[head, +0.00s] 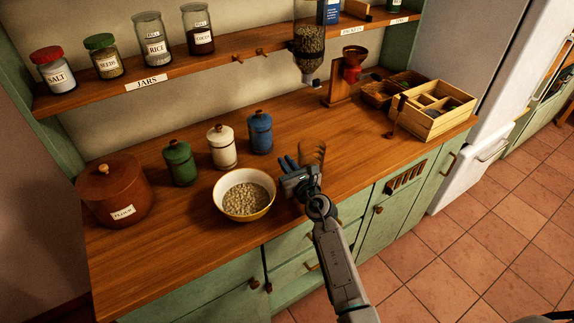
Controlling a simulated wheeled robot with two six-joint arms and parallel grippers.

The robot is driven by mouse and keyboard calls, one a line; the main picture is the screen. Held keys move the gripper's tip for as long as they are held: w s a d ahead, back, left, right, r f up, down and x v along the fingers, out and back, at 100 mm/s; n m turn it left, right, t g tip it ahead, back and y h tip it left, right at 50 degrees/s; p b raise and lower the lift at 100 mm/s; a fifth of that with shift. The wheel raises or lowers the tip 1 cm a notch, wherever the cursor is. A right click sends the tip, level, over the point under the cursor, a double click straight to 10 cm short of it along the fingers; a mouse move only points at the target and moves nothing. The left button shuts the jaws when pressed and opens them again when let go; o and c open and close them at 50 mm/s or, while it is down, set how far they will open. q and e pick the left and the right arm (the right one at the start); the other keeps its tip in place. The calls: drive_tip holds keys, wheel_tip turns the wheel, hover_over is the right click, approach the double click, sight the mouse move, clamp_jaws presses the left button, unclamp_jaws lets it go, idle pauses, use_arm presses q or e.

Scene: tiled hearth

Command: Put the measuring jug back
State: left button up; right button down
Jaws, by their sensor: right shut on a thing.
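My right gripper (295,169) reaches in from the bottom, over the front part of the wooden counter. It is shut on a see-through thing with brownish edges, which looks like the measuring jug (317,152). The jug is small in the picture and partly hidden by the gripper. I cannot tell whether it touches the counter or what is in it. A bowl of pale grains (244,194) stands just left of the gripper. My left gripper is not in view.
Green (179,162), white (221,147) and blue (260,132) canisters stand behind the bowl. A flour crock (113,192) is at the left. A grain dispenser (308,45) hangs at the shelf (222,63). A grinder (342,82) and a wooden divided box (431,125) are at the right.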

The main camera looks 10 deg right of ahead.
drive_tip(key=shift+f, duration=0.2)
drive_tip(key=c, duration=1.5)
unclamp_jaws()
drive_tip(key=shift+r, duration=0.15)
drive_tip(key=shift+r, duration=0.1)
drive_tip(key=v, duration=1.1)
drive_tip(key=shift+s+d, duration=0.1)
drive_tip(key=shift+s, duration=0.2)
drive_tip(key=shift+s+d, duration=0.1)
drive_tip(key=shift+s, duration=0.1)
